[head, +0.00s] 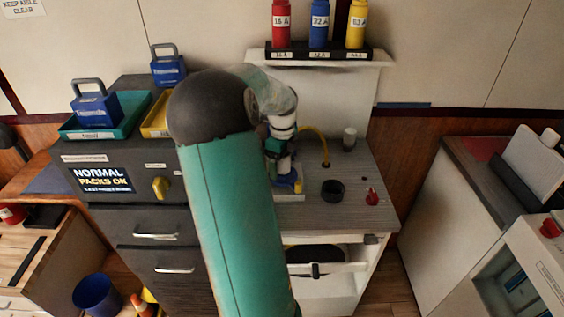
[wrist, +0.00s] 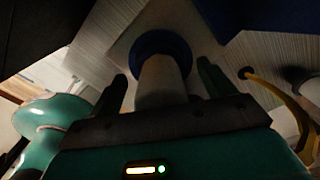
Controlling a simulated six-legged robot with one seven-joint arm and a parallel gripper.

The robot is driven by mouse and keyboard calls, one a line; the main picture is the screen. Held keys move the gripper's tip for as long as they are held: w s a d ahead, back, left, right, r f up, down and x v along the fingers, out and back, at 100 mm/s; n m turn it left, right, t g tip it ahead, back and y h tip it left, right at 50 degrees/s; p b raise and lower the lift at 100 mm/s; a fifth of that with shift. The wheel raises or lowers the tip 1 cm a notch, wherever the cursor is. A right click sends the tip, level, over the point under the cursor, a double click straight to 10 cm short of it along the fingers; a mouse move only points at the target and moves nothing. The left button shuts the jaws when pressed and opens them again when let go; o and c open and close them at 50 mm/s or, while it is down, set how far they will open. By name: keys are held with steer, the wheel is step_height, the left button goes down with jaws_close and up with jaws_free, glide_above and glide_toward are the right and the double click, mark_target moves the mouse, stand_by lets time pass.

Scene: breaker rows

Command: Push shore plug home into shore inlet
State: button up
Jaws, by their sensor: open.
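In the wrist view, a pale cylinder (wrist: 163,82) with a blue collar (wrist: 152,42), apparently the shore plug at the shore inlet, stands on a light plate (wrist: 122,48). I cannot tell plug from inlet or how deep it sits. My gripper (wrist: 162,78) is open, with one finger on each side of the cylinder and a visible gap to each.
A yellow cable (head: 322,140) arches from the counter beside my gripper; it also shows in the wrist view (wrist: 275,92). A black ring (head: 332,190), a red part (head: 372,197) and a grey cylinder (head: 349,139) stand right. The dark cabinet (head: 130,218) is left.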

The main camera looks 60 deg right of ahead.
step_height(320, 180, up, 14)
steer(key=shift+f, duration=0.15)
stand_by(0.8)
